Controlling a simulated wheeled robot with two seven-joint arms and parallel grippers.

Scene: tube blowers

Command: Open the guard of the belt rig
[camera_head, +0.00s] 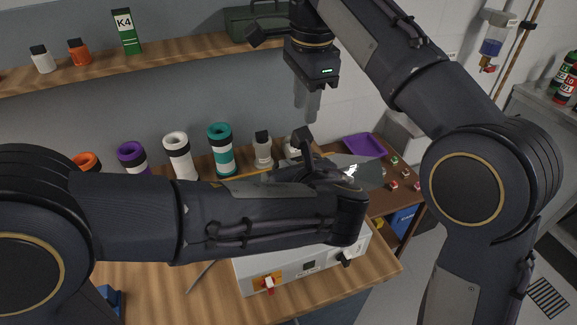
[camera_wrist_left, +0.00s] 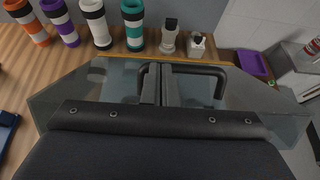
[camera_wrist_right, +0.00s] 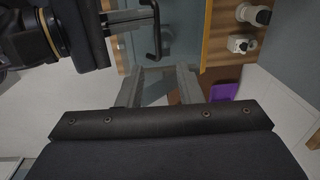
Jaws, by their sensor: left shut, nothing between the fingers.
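The belt rig (camera_head: 289,276) is a pale box with controls on its front, standing on the wooden bench. Its clear guard (camera_wrist_left: 105,80) has a black bar handle (camera_wrist_left: 206,70). My left gripper (camera_wrist_left: 159,72) is shut and empty, with its fingertips at the handle's left part; I cannot tell whether they touch it. In the head view my left arm hides its fingers and most of the guard. The right wrist view also shows the handle (camera_wrist_right: 156,35), apart from the right fingers (camera_wrist_right: 163,72).
Orange, purple, white and teal tubes (camera_head: 220,148) stand behind the rig, with pale fittings (camera_head: 263,149) beside them. A purple tray (camera_head: 364,146) and small coloured parts lie to the right. A shelf (camera_head: 180,55) runs above. The bench's front left is mostly clear.

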